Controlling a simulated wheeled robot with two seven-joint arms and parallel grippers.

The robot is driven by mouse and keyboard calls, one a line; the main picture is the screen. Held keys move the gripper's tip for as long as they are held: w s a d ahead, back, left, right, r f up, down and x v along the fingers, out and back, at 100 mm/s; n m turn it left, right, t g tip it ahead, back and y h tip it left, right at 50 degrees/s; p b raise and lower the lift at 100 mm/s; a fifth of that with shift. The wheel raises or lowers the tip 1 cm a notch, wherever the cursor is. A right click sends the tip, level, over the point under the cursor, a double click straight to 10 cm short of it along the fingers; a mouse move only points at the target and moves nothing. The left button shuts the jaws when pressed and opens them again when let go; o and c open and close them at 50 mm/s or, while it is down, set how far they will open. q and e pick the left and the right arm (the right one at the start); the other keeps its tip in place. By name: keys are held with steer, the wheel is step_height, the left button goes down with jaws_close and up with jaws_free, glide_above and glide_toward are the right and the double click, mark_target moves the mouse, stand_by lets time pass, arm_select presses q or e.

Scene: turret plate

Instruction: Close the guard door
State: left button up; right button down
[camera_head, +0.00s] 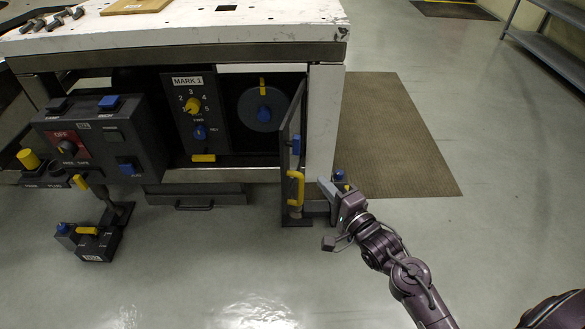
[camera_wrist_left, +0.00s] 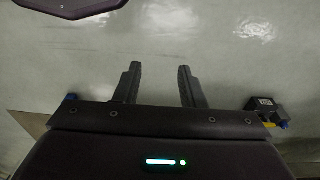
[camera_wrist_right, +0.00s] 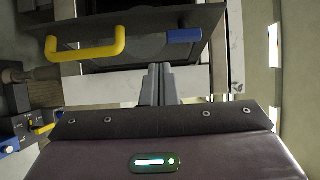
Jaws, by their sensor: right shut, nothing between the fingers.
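The guard door (camera_head: 288,135) is a dark, narrow panel that stands swung open at the right end of the turret bay, seen nearly edge-on. It carries a yellow handle (camera_head: 299,187) and a blue block (camera_head: 296,145). The door also shows across the top of the right wrist view (camera_wrist_right: 150,22), with its yellow handle (camera_wrist_right: 85,47). My right gripper (camera_head: 324,187) is shut and empty, just right of the handle and apart from it by the look of it. My left gripper (camera_wrist_left: 158,82) is open and empty over the floor, outside the head view.
The bay holds a round turret plate (camera_head: 252,105) and a MARK 1 dial panel (camera_head: 186,132). A control box (camera_head: 118,150) stands left. A white table leg (camera_head: 323,120) is beside the door. A small box (camera_head: 95,245) sits on the floor; floor in front is clear.

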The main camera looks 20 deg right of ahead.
mark_target(286, 157)
steer(key=shift+w+a+b, duration=0.25)
steer(key=shift+w+a, duration=0.6)
steer(key=shift+w, duration=0.6)
steer(key=shift+w+a+b, duration=0.2)
steer(key=shift+w+a, duration=0.6)
steer(key=shift+w, duration=0.6)
steer(key=shift+w+a+b, duration=0.25)
steer(key=shift+w+a, duration=0.6)
steer(key=shift+w, duration=0.6)
steer(key=shift+a, duration=0.1)
